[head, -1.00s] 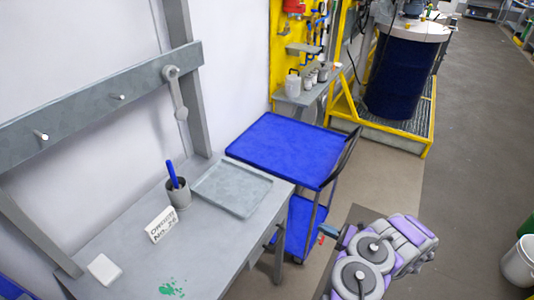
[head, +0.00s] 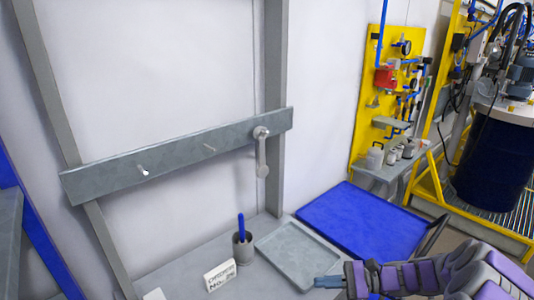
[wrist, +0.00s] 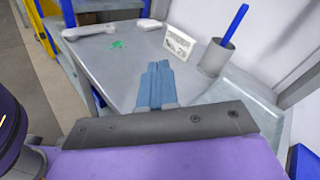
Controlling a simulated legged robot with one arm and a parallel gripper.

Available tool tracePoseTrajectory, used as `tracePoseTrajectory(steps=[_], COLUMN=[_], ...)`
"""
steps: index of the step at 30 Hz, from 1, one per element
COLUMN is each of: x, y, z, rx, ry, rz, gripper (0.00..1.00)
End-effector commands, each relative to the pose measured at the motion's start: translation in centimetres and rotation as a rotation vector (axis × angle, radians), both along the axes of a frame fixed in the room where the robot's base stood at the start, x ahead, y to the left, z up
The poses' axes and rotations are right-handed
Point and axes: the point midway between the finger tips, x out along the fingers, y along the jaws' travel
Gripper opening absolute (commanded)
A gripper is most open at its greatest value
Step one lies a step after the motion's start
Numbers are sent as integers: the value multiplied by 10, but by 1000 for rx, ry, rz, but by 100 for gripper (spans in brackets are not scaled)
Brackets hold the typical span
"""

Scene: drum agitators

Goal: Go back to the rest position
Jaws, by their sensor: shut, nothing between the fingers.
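My gripper (head: 322,282) is at the bottom right of the head view, in front of the grey tray, pointing left. In the wrist view its blue fingers (wrist: 157,82) are together with nothing between them, over the grey bench (wrist: 120,75). I cannot tell its exact height above the bench. The purple and grey links of my arm fill the lower right of the head view.
The bench holds a tray (head: 297,254), a cup (head: 242,252) with a blue pen, a sign (head: 220,276) and a grey tool (wrist: 88,32). Another grey tool (head: 262,155) hangs on the wall rail. A blue cart (head: 365,220) stands right of the bench.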

Motion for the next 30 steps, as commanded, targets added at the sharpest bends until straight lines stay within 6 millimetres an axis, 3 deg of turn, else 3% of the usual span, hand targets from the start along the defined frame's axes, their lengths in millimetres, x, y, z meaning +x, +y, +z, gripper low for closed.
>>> tracePoseTrajectory(steps=[1, 6, 13, 21, 30], x=[-8, -45, -101, -169, -237], y=[14, 53, 86, 98, 84], z=[13, 42, 68, 84, 90], rx=[-32, -143, -307, -520, -771], ry=[-27, -104, -210, -336, -471], rz=[49, 214, 422, 643, 853], gripper=[0, 0, 0, 0, 0])
